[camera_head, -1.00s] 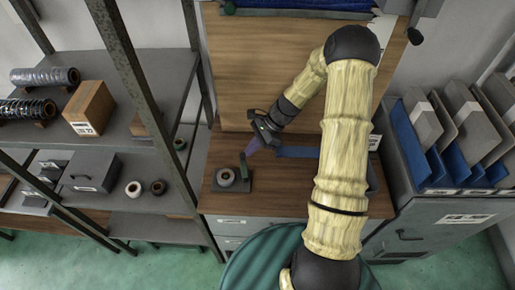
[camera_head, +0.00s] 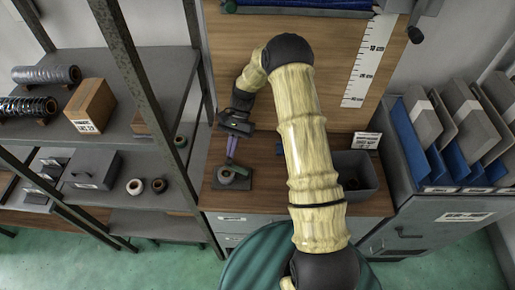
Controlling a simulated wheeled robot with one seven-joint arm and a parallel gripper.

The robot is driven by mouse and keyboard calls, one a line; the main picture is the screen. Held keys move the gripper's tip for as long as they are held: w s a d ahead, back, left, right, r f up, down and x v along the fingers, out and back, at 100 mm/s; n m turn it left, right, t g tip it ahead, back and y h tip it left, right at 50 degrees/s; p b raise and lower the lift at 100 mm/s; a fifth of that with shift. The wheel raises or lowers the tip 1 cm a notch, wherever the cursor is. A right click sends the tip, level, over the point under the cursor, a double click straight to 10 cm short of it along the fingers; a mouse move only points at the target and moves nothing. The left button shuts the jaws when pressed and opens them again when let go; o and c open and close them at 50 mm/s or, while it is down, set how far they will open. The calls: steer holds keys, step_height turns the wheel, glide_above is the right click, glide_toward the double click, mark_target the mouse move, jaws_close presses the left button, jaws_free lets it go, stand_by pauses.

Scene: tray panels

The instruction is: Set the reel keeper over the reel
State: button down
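My gripper (camera_head: 232,153) points down just above the reel and the green piece, with purple finger parts. Its fingertips are close to the green piece, but I cannot tell whether they touch or grip it.
A grey bin (camera_head: 356,172) stands on the bench to the right, partly behind my arm. A shelf rack (camera_head: 150,165) with rolls and boxes stands close on the left. A grey cabinet (camera_head: 440,215) with blue folders is at the right. A ruler (camera_head: 368,62) hangs on the back board.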

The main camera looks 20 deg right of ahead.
steer(key=n, duration=0.1)
steer(key=n+h, duration=0.1)
steer(key=a+n+g+h, duration=0.1)
steer(key=shift+s+a+f+n, duration=0.1)
steer(key=shift+s+n, duration=0.15)
steer(key=shift+n, duration=0.05)
steer(key=shift+s+a+n+g+h, duration=0.15)
steer(key=shift+s+a+n+h, duration=0.2)
steer(key=shift+n, duration=0.3)
steer(key=shift+s+a+n+g+h, duration=0.2)
steer(key=shift+a+n+h, duration=0.2)
steer(key=shift+n, duration=0.25)
steer(key=shift+b, duration=0.3)
step_height(320, 180, up, 10)
steer(key=b, duration=0.2)
steer(key=shift+b, duration=0.3)
steer(key=shift+d, duration=0.15)
steer(key=s+d+r+n+t+h, duration=0.1)
steer(key=s+d+r+t, duration=0.2)
steer(key=s+d+t, duration=0.7)
steer(key=s, duration=0.4)
steer(key=shift+s+d+r, duration=0.35)
steer(key=shift+s+d, duration=0.05)
